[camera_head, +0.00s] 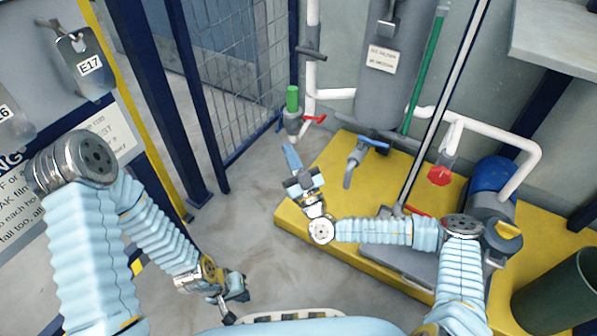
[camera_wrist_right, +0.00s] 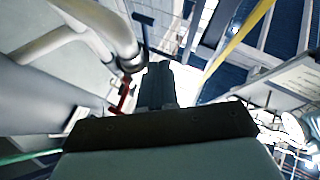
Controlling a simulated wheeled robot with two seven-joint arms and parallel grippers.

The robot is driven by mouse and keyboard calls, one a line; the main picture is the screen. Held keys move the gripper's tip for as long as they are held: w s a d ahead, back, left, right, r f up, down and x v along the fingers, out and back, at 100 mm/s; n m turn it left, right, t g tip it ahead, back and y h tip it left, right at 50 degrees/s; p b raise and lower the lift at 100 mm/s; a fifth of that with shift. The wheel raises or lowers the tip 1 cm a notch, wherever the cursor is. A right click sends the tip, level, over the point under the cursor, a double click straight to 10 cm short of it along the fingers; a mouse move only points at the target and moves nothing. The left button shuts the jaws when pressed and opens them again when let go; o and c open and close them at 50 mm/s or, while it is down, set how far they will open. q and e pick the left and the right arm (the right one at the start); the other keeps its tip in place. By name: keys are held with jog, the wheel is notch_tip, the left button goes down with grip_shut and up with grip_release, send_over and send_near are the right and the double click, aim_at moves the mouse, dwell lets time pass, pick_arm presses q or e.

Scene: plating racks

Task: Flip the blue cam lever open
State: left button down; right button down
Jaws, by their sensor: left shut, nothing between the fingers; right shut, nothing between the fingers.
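A grey coupling (camera_head: 293,119) with a green upper part hangs at the pipes, with a red lever (camera_head: 315,118) on its right. A small blue lever-like piece (camera_head: 281,122) shows at its left, hard to separate from the fence rail. A blue handle (camera_head: 376,145) sits on a grey tap further right. My right gripper (camera_head: 288,148) is shut and empty, below the coupling and apart from it. In the right wrist view its dark fingers (camera_wrist_right: 160,67) are together, the red lever (camera_wrist_right: 123,95) to their left; no blue lever is clear there. My left gripper (camera_head: 240,296) is shut and empty, low over the floor.
A yellow platform (camera_head: 330,190) carries a grey tank (camera_head: 385,90), white pipes (camera_head: 335,94) and a red knob (camera_head: 439,175). A mesh fence (camera_head: 235,60) with blue posts stands behind left. A dark green bin (camera_head: 560,295) is at right. The floor at centre left is clear.

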jog(key=shift+w+a+b, duration=0.15)
jog(key=shift+w+a, duration=0.1)
jog(key=shift+w, duration=0.45)
jog(key=shift+w+a+b, duration=0.15)
jog(key=shift+w+a, duration=0.15)
jog(key=shift+w, duration=0.45)
jog(key=shift+w+a+b, duration=0.15)
jog(key=shift+w+a, duration=0.1)
jog(key=shift+w, duration=0.45)
jog(key=shift+a+f, duration=0.1)
jog(key=shift+f, duration=0.05)
jog(key=shift+w+a+m+t+h+b, duration=0.1)
jog(key=shift+m+t+h+b, duration=0.2)
jog(key=shift+t+b, duration=0.2)
jog(key=shift+w+a+m+t, duration=0.1)
jog(key=shift+a+m+t, duration=0.05)
jog(key=shift+m+t, duration=0.2)
jog(key=w+a+r+b, duration=0.2)
jog(key=w+a+r, duration=0.2)
jog(key=a, duration=0.2)
jog(key=shift+w+r+m+t+h, duration=0.25)
jog(key=shift+r+m+t+h, duration=0.05)
jog(key=shift+m+t+h, duration=0.15)
